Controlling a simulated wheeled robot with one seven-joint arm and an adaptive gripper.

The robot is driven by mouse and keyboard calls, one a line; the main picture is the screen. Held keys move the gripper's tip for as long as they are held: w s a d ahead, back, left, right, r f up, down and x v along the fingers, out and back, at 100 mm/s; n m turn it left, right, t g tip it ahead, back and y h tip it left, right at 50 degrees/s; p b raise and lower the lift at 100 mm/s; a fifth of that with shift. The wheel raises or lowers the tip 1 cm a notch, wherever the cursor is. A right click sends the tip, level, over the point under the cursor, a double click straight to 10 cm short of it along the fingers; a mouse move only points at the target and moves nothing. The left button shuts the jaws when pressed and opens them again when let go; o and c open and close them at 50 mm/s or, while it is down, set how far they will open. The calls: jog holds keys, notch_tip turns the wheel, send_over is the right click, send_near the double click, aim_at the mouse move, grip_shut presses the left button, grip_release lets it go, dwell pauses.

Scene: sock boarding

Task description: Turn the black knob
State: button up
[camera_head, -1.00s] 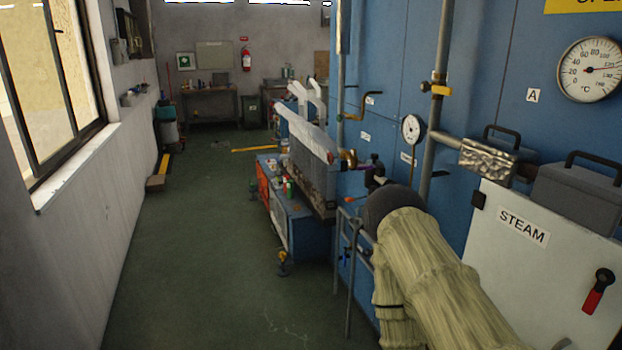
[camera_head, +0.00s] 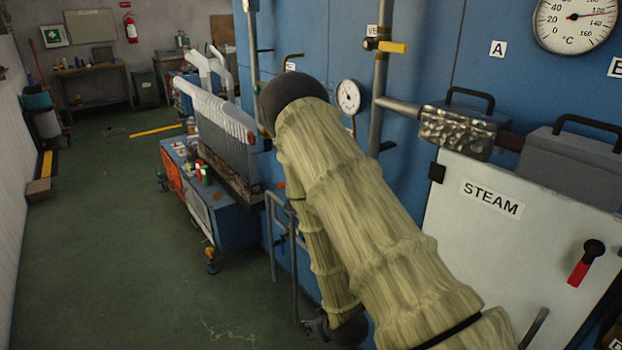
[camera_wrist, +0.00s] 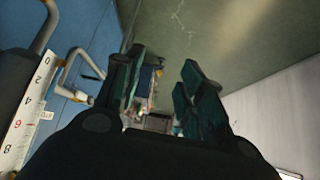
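In the head view, a black round hub with a red handle (camera_head: 588,262) sits on the white STEAM panel (camera_head: 470,250) at the right. I cannot tell whether this is the black knob of the task; no other black knob is clear. My sleeved arm crosses the middle of the head view, and my gripper is not clearly seen there. In the wrist view, my gripper (camera_wrist: 162,58) has its two dark fingers apart, with nothing between them. It points along the floor and is not at the STEAM panel.
A blue cabinet wall (camera_head: 310,40) carries grey pipes, a yellow-handled valve (camera_head: 390,47), and gauges (camera_head: 348,96). A blue cart (camera_head: 235,222) stands left of my arm. A numbered scale (camera_wrist: 22,128) is close at left in the wrist view.

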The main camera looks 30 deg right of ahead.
jog(key=w+d+r+t+b, duration=0.1)
jog(key=w+d+r+t, duration=0.2)
jog(key=w+d+r, duration=0.3)
jog(key=w+d+r+t, duration=0.2)
jog(key=w+d+r, duration=0.1)
jog(key=w+r, duration=0.4)
jog(key=w+d+r+n+t+y+b, duration=0.1)
jog(key=d+r+t, duration=0.15)
jog(key=r, duration=0.35)
jog(key=w+d+r+t, duration=0.1)
jog(key=d+r, duration=0.2)
jog(key=r, duration=0.3)
jog(key=w+d+r+n+t+y+b, duration=0.1)
jog(key=w+d+r+t, duration=0.15)
jog(key=r, duration=0.45)
jog(key=shift+g, duration=0.4)
jog(key=w, duration=0.3)
jog(key=w+p, duration=0.1)
jog(key=w, duration=0.2)
jog(key=w+a, duration=0.1)
jog(key=w, duration=0.2)
jog(key=shift+w+f+p, duration=0.1)
jog(key=shift+f+p, duration=0.2)
jog(key=shift+p, duration=0.1)
grip_shut()
